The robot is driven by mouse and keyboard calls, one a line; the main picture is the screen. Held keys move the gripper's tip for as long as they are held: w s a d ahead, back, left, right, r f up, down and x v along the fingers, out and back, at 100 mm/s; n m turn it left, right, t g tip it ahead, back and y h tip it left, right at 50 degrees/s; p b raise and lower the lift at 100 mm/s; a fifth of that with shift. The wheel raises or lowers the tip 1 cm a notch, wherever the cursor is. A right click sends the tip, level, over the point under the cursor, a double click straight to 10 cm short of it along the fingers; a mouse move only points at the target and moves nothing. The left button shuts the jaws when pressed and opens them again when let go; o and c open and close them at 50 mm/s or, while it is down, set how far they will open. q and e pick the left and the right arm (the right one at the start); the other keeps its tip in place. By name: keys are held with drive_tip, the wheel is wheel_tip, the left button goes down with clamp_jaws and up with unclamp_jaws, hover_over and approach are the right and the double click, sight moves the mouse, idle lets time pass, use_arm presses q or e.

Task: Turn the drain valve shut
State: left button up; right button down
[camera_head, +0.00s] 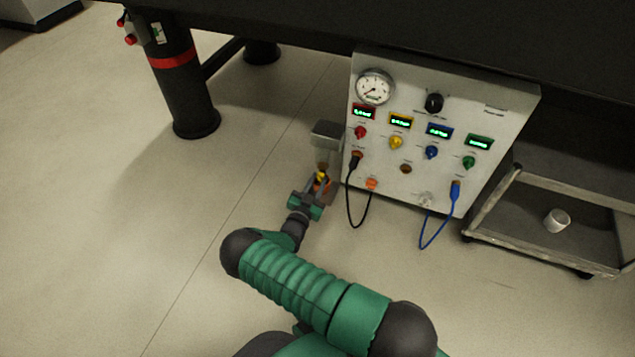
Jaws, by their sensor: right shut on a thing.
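The drain valve, with a small yellow part (321,176), sits low beside the left edge of the grey control panel, under a grey box (327,132). My right gripper (319,186) reaches it from the front and is shut on it. The green wrist and fingers cover much of the valve, so the exact angle of its handle cannot be told. My left gripper is out of view.
The panel (390,186) carries a gauge (374,87), coloured knobs and displays. Black and blue cables (434,234) hang from its front. A dark table leg (186,90) stands at left, a cart (520,236) with a white cup (557,220) at right. The left floor is clear.

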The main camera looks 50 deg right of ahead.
drive_tip(key=shift+n, duration=0.3)
drive_tip(key=shift+w+a+f+n, duration=0.1)
drive_tip(key=shift+n, duration=4.4)
drive_tip(key=c, duration=1.2)
unclamp_jaws()
